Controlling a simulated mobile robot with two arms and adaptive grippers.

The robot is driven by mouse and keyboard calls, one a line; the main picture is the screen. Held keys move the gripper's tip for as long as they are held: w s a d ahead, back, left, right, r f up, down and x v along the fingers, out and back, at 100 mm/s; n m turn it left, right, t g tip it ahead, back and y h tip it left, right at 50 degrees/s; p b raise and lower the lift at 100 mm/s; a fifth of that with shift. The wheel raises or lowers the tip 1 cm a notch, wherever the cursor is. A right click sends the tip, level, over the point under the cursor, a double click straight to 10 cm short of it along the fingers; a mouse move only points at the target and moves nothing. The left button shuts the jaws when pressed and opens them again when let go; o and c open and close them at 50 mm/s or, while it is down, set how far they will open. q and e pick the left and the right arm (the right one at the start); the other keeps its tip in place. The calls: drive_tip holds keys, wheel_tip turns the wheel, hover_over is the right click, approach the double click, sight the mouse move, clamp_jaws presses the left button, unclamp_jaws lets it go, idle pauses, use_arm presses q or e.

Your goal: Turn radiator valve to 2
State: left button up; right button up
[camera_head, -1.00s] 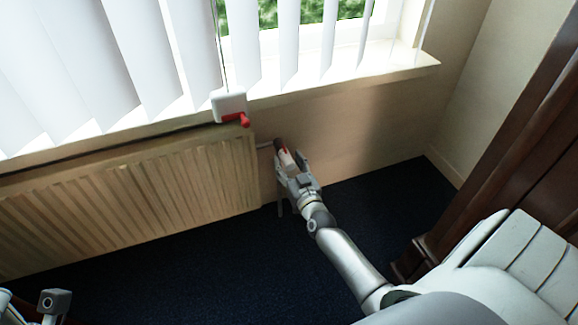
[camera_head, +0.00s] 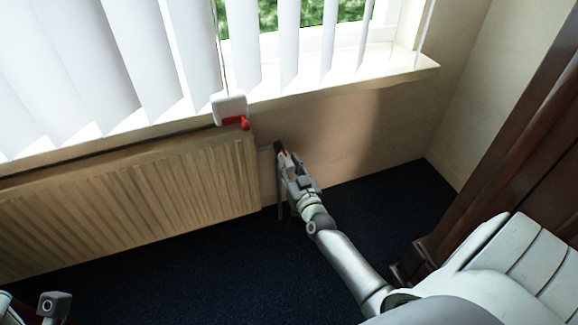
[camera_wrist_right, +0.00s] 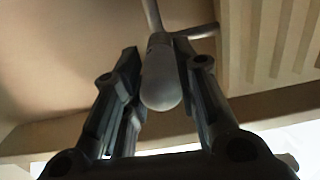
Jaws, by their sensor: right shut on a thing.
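The radiator valve (camera_head: 281,149) is on the wall beside the radiator's right end. Only a small reddish part of its head shows in the head view, because my right gripper (camera_head: 288,168) covers the rest. In the right wrist view the valve's rounded pale head (camera_wrist_right: 161,85) sits between the two dark fingers, with a pipe behind it. My right gripper is shut on the valve head. The number the valve is set to cannot be read.
The ribbed radiator (camera_head: 130,195) fills the left wall under the window sill (camera_head: 350,83). A white box with a red lever (camera_head: 230,109) is at the sill edge above the valve. Dark wooden furniture (camera_head: 490,150) stands at the right. The dark blue carpet (camera_head: 180,270) is clear.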

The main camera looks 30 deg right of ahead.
drive_tip(key=m, duration=0.3)
drive_tip(key=shift+m+p, duration=0.3)
drive_tip(key=shift+p, duration=0.1)
drive_tip(key=shift+m, duration=1.8)
drive_tip(key=o, duration=1)
drive_tip(key=shift+o, duration=0.2)
drive_tip(key=v, duration=1.2)
drive_tip(key=shift+a, duration=0.1)
